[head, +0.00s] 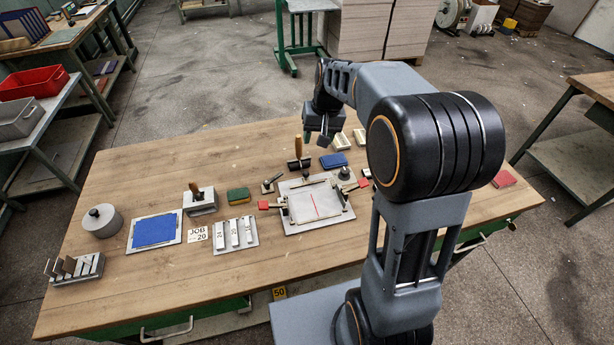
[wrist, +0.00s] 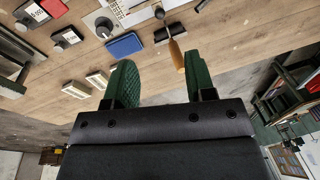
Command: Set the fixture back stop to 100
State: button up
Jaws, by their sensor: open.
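The fixture (head: 315,215) is a light plate with a pale sheet, a thin red line and rails, lying on the bench. Red handles (head: 359,185) sit at its left and right. The back stop's setting is too small to read. In the wrist view part of the fixture (wrist: 135,12) shows at the top edge, with a dark round knob (wrist: 103,27) beside it. My gripper (head: 323,138) is above the back of the bench, behind the fixture, apart from it. Its green fingers (wrist: 162,75) are open and empty.
A blue block (head: 333,160), cream blocks (head: 340,140) and a wooden-handled tool (head: 299,155) stand behind the fixture. A JOB 20 card (head: 198,233), labelled bars (head: 234,235) and a blue sheet (head: 153,231) lie to its left. The bench's back left is clear.

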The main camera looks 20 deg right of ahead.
jog(key=g+b, duration=0.1)
send_near(306, 178)
jog(key=shift+y, duration=0.3)
jog(key=f, duration=0.2)
jog(key=f+p, duration=0.1)
jog(key=f, duration=0.2)
jog(key=w+a+f, duration=0.1)
jog(key=f, duration=0.1)
jog(key=shift+w+f, duration=0.1)
jog(key=shift+f, duration=0.3)
grip_shut()
